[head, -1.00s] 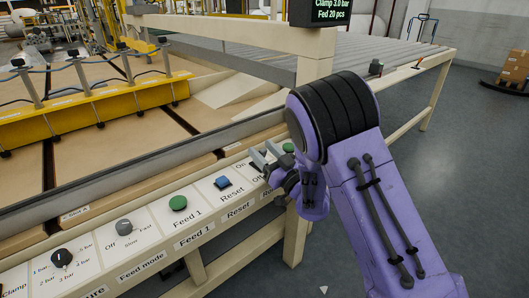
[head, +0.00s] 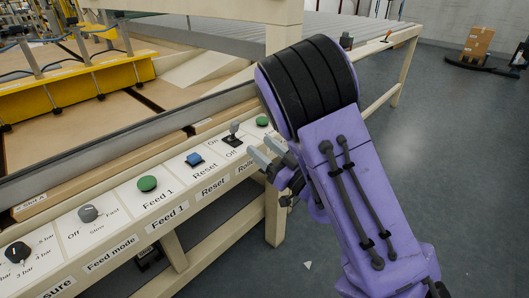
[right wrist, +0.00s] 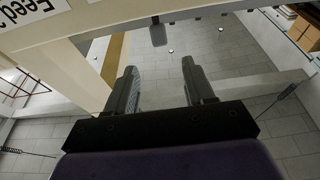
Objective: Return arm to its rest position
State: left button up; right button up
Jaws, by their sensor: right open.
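My right gripper (head: 264,153) is open and empty, with its grey fingers pointing left beside the front edge of the control panel. The fingers also show apart in the right wrist view (right wrist: 160,85), with nothing between them. My purple right arm fills the right middle of the head view. The panel (head: 116,201) carries a roller toggle switch (head: 233,131), a blue Reset button (head: 194,159) and a green Feed 1 button (head: 147,184). My left gripper is not in view.
The panel also has a feed mode knob (head: 88,213) and a pressure knob (head: 18,252). A beige post (head: 276,214) stands close behind the gripper. A roller table (head: 350,25) extends at the back. The grey floor (head: 450,150) at right is clear up to a pallet with a box (head: 479,42).

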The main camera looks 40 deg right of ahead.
dwell(0.4)
jog(key=s+a+f+m+g+h, duration=0.1)
jog(key=s+f+m+g, duration=0.2)
jog(key=f, duration=0.7)
jog(key=s+a+f+g+h, duration=0.2)
jog(key=s+f+g, duration=0.25)
jog(key=f, duration=0.65)
jog(key=s+a+f+m+g+h, duration=0.15)
jog(key=f+g, duration=0.25)
jog(key=f, duration=0.6)
jog(key=s+a+f+m+g+p, duration=0.1)
jog(key=s+a+f+m+g, duration=0.2)
jog(key=s, duration=0.5)
jog(key=s+a+f+g, duration=0.1)
jog(key=s+f+g, duration=0.35)
jog(key=s, duration=0.35)
notch_tip(320, 180, up, 12)
jog(key=w+t+p, duration=0.1)
jog(key=p, duration=1.1)
jog(key=shift+d+f, duration=0.2)
jog(key=shift+d, duration=0.15)
